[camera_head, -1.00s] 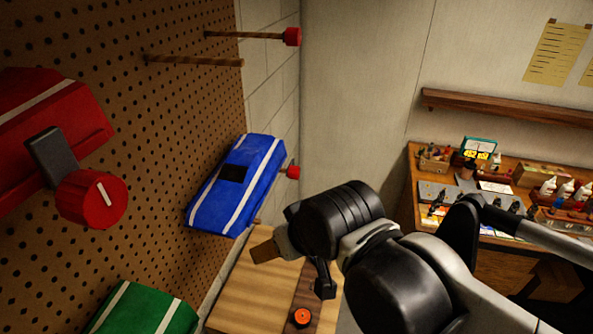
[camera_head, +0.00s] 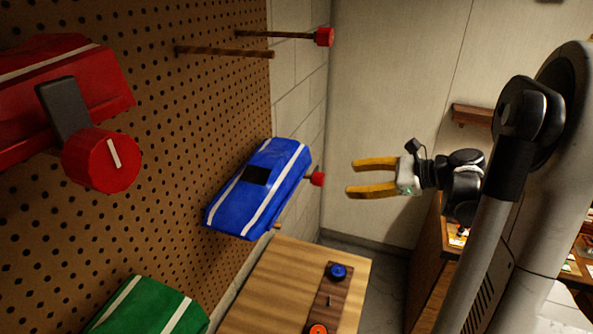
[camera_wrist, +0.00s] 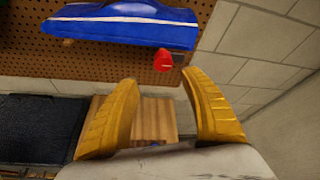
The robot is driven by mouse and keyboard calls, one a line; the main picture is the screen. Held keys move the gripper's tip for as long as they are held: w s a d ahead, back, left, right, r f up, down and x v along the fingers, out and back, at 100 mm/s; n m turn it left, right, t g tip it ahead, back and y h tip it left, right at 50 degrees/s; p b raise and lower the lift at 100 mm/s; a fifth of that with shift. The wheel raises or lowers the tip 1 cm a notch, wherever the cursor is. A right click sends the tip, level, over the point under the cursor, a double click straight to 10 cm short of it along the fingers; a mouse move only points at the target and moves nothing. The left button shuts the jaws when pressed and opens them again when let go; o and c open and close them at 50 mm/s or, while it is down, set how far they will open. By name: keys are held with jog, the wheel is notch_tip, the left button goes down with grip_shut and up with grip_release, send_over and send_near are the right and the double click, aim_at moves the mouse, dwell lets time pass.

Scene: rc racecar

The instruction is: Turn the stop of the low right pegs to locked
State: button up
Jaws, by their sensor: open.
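A blue car body (camera_head: 259,190) with white stripes hangs on the low right pegs of the pegboard. The red stop (camera_head: 317,179) of those pegs shows past its right edge; how it is turned is too small to tell. My gripper (camera_head: 352,177) is open and empty, its yellow fingers pointing left toward the stop with a gap between. In the wrist view, the stop (camera_wrist: 163,60) appears beyond and roughly between the fingertips (camera_wrist: 160,80), below the blue body (camera_wrist: 120,27).
Another red stop (camera_head: 323,37) is on the empty upper pegs. A red body (camera_head: 60,85) with a large red knob (camera_head: 101,160) is at left, a green body (camera_head: 148,308) at lower left. A wooden bench (camera_head: 268,290) with a blue knob (camera_head: 338,271) lies below.

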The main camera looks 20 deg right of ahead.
aim_at(323, 179)
jog(key=shift+m, duration=0.3)
jog(key=x, duration=1)
jog(key=shift+w+d, duration=0.1)
jog(key=shift+w, duration=0.2)
jog(key=c, duration=1.2)
